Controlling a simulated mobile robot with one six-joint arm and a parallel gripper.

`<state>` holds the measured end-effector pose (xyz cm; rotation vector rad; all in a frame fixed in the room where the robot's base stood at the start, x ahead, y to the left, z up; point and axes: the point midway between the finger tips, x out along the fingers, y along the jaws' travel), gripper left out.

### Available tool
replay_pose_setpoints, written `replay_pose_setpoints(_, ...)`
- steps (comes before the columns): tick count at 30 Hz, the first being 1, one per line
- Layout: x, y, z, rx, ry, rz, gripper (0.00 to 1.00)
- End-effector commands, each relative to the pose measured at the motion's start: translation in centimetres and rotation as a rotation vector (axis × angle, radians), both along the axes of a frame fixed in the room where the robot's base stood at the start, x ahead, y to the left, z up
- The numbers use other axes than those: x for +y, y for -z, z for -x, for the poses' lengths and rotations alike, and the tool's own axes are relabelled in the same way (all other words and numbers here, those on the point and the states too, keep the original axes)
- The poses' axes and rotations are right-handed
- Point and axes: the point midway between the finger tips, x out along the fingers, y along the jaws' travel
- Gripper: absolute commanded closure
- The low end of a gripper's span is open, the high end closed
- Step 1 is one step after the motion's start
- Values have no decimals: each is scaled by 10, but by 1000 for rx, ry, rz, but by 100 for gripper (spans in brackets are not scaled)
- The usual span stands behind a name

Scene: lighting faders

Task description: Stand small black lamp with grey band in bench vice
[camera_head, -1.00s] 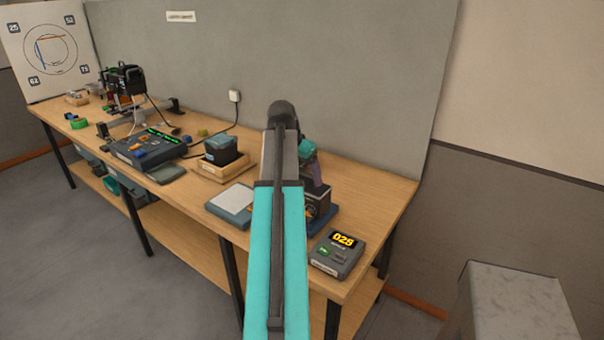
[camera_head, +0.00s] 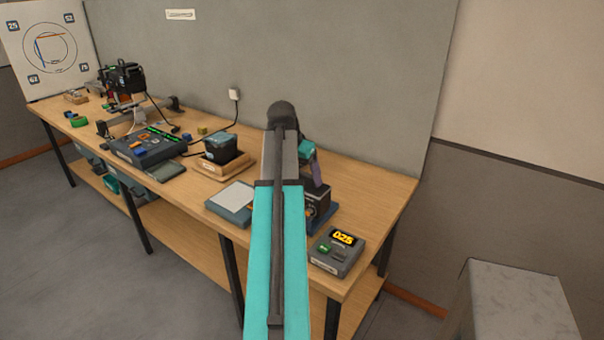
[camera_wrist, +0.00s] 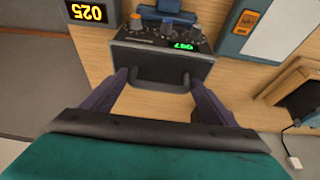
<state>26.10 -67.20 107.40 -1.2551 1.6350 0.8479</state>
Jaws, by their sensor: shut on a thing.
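My gripper (camera_wrist: 158,84) has its two purple fingers on either side of the black carry handle of a dark box (camera_wrist: 160,58), and is shut on it. The box has orange and grey knobs and a small green display. In the head view the dark box (camera_head: 317,197) shows partly behind my arm. A blue part with a grey piece (camera_wrist: 168,16) lies beyond the box; I cannot tell whether it is the bench vice. I cannot pick out the small black lamp with the grey band for certain.
A grey unit with a yellow 025 display (camera_head: 337,251) stands at the bench's right front. A blue-framed pad (camera_head: 231,203) and a wooden tray (camera_head: 213,171) lie left of my arm. A fader console (camera_head: 147,147) and a black rig (camera_head: 122,78) stand further left.

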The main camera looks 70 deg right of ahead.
Motion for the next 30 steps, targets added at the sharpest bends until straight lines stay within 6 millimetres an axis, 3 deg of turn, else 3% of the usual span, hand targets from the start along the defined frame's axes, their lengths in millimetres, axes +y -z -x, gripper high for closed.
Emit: replay_pose_setpoints(30,-1,4,0,-1,-1,5,50)
